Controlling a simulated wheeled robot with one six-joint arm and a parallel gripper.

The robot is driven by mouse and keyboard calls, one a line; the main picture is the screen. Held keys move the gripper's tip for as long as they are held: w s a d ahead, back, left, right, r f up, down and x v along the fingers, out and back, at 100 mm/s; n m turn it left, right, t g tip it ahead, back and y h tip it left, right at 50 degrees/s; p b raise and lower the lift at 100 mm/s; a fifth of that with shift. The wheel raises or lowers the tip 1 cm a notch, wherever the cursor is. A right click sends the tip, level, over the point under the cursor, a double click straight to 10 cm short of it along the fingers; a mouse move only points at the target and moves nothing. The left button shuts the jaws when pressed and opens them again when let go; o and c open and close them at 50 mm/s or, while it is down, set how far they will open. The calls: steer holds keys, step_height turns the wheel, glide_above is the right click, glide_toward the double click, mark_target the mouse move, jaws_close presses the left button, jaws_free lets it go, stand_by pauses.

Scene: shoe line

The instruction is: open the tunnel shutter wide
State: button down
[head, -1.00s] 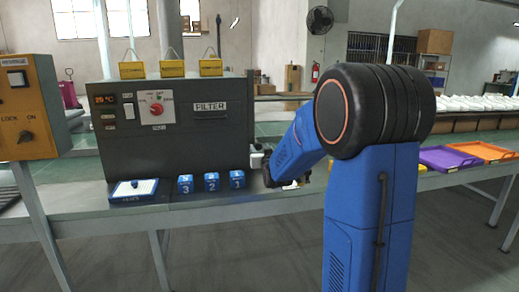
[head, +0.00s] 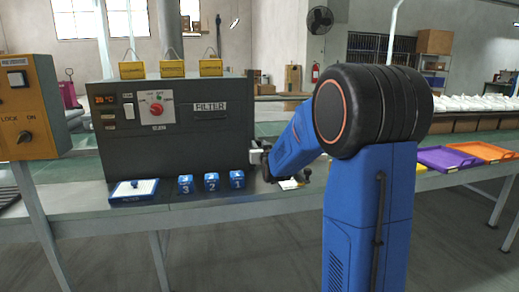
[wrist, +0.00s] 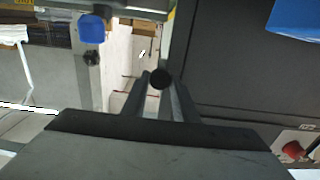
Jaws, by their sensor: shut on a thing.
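The tunnel (head: 175,150) is a dark grey box on the bench in the head view, with a FILTER label and a red dial. My gripper (head: 257,155) is at its right end, at about mid-height. In the wrist view, my gripper's two fingers (wrist: 158,95) are closed around a round black knob (wrist: 160,78), which looks like the shutter's handle. The dark tunnel panel (wrist: 235,80) fills the right of that view. The shutter sheet itself cannot be made out; it faces away from the head camera and is partly behind my arm.
Blue numbered blocks (head: 211,182) and a blue-rimmed tray (head: 134,191) stand before the tunnel. A yellow control box (head: 28,105) is at far left. Yellow tags (head: 171,69) stand on the tunnel top. Purple (head: 448,159) and orange (head: 482,151) trays lie at right.

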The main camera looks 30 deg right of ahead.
step_height(320, 180, up, 18)
stand_by(0.3)
steer(key=shift+f, duration=0.1)
steer(key=c, duration=1.5)
jaws_free()
steer(key=shift+o, duration=0.2)
steer(key=v, duration=1.7)
steer(key=shift+s, duration=0.2)
steer(key=shift+a, duration=0.1)
